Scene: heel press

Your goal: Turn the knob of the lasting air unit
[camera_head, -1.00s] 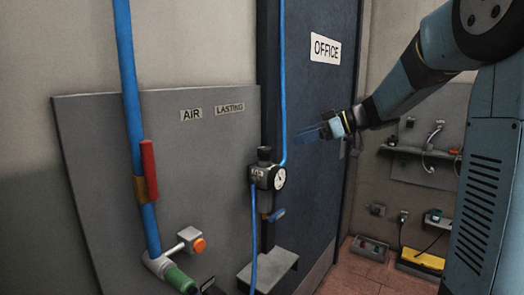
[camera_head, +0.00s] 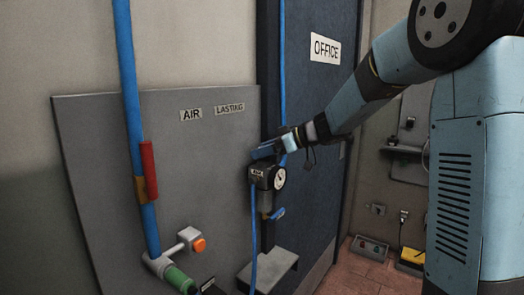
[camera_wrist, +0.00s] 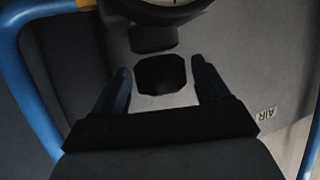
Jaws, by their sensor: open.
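The lasting air unit (camera_head: 260,178) stands on its post in front of the grey panel, with a round gauge (camera_head: 280,179) on its right side. Its dark knob on top is mostly hidden behind my gripper in the head view. In the wrist view the dark knob (camera_wrist: 162,75) shows between the two fingers, with part of the gauge (camera_wrist: 160,8) at the top edge. My gripper (camera_head: 263,151) is at the top of the unit. It is open, with a finger on each side of the knob (camera_wrist: 162,92) and gaps visible on both sides.
A blue hose (camera_head: 282,75) runs down beside the unit, close to my gripper. A thick blue pipe (camera_head: 132,90) with a red lever (camera_head: 149,168) stands on the left. The office door (camera_head: 325,100) is behind my arm. The panel (camera_head: 100,150) between is clear.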

